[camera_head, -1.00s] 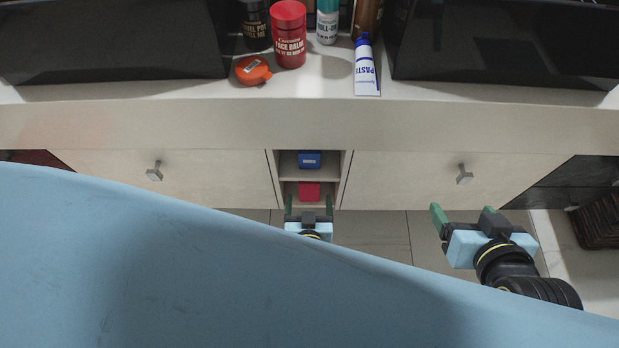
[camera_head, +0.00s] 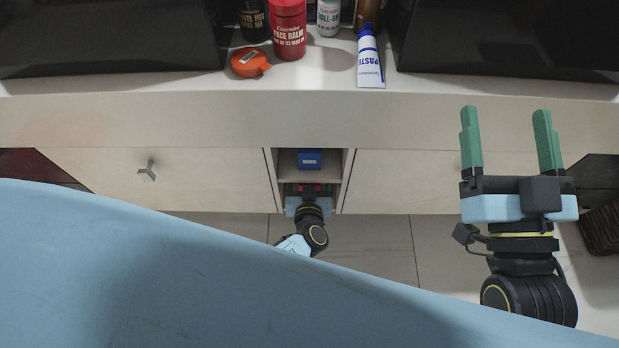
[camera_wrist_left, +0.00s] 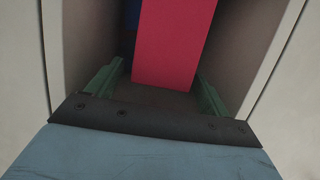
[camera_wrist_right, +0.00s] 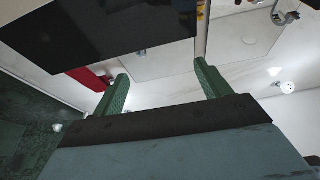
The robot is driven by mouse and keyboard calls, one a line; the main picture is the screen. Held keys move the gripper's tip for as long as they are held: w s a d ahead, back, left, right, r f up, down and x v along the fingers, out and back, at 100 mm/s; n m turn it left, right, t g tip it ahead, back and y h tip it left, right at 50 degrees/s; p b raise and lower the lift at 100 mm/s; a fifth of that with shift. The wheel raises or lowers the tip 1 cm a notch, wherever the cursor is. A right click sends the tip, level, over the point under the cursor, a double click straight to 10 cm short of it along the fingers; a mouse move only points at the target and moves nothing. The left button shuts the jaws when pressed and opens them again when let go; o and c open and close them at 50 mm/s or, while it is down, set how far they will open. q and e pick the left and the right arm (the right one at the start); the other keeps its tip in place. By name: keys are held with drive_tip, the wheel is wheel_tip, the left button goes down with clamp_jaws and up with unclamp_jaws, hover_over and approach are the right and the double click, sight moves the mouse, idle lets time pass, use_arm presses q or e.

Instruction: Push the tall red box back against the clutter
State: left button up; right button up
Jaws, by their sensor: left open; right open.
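The tall red box (camera_wrist_left: 172,45) stands inside the narrow open niche between the drawers and fills much of the left wrist view. In the head view only a sliver of red (camera_head: 309,188) shows in the lower compartment, behind my left gripper (camera_head: 308,200). In the left wrist view my left gripper (camera_wrist_left: 155,88) is open, its green fingers inside the niche, one on each side of the box's lower end. I cannot tell whether it touches the box. Clutter behind the box is mostly hidden; a dark blue patch (camera_wrist_left: 130,14) shows at its left. My right gripper (camera_head: 506,115) is open and empty, before the right drawer.
A blue box (camera_head: 309,159) sits in the niche's upper compartment. The niche walls are close on both sides of my left gripper.

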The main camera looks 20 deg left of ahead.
use_arm(q)
drive_tip(key=shift+b+x, duration=0.3)
drive_tip(key=shift+x, duration=0.55)
use_arm(e)
drive_tip(key=shift+s+r+t+y, duration=0.15)
drive_tip(key=shift+s+r+t, duration=0.15)
drive_tip(key=shift+r+t, duration=0.3)
drive_tip(key=shift+s+r+t+y, duration=0.15)
drive_tip(key=shift+s+r+t, duration=0.2)
drive_tip(key=shift+r, duration=0.3)
use_arm(q)
drive_tip(key=shift+c, duration=0.3)
